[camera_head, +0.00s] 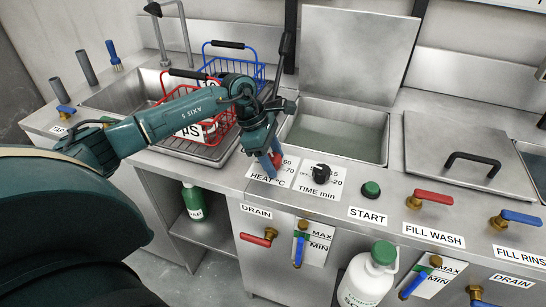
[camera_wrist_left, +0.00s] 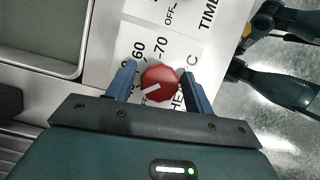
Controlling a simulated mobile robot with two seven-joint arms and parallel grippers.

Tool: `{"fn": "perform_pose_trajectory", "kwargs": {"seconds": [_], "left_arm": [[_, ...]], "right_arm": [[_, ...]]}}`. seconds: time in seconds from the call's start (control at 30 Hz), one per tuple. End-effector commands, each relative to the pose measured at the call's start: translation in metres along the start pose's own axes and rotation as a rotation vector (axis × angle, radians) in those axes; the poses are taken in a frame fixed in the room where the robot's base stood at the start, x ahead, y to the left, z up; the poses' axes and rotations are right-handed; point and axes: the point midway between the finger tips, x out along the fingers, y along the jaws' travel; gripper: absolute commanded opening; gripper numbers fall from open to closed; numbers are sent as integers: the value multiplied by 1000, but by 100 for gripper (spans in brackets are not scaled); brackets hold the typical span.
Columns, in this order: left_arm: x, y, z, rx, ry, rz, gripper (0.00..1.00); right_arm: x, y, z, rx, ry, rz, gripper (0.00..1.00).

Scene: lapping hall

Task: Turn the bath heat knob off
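The bath heat knob is a round red knob (camera_wrist_left: 160,83) with a white pointer line, on the HEAT °C label (camera_head: 262,172) of the steel front panel. In the left wrist view the line slants to the lower left, towards partly hidden letters that look like the end of "OFF". My left gripper (camera_wrist_left: 157,72) is open, with one blue finger on each side of the knob; I cannot tell whether either touches it. In the head view the left gripper (camera_head: 271,166) points down at the label and mostly hides the knob.
A black TIME knob (camera_head: 321,173) stands close to the right of the left gripper, then a green START button (camera_head: 371,189). An open bath (camera_head: 338,130) lies behind. A red wire basket (camera_head: 207,125) sits behind my left forearm. Red DRAIN handle (camera_head: 256,239) is below.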

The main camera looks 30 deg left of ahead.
Motion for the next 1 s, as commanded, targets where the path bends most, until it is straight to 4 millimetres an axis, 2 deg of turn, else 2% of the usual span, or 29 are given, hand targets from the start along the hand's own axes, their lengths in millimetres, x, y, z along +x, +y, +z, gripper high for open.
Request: {"fn": "perform_pose_trajectory", "kwargs": {"seconds": [0.03, 0.47, 0.77, 1.0], "left_arm": [[0, 0, 0, 0, 0, 0, 48], [-1, 0, 0, 0, 0, 0, 14], [-1, 0, 0, -45, 0, 19, 14], [-1, 0, 0, -179, 0, 76, 14]], "right_arm": [[0, 0, 0, 0, -1, 0, 36], [-2, 0, 4, 3, -10, 1, 36], [-2, 0, 5, 4, -10, 1, 36], [-1, 0, 5, 2, -5, 2, 36]]}}
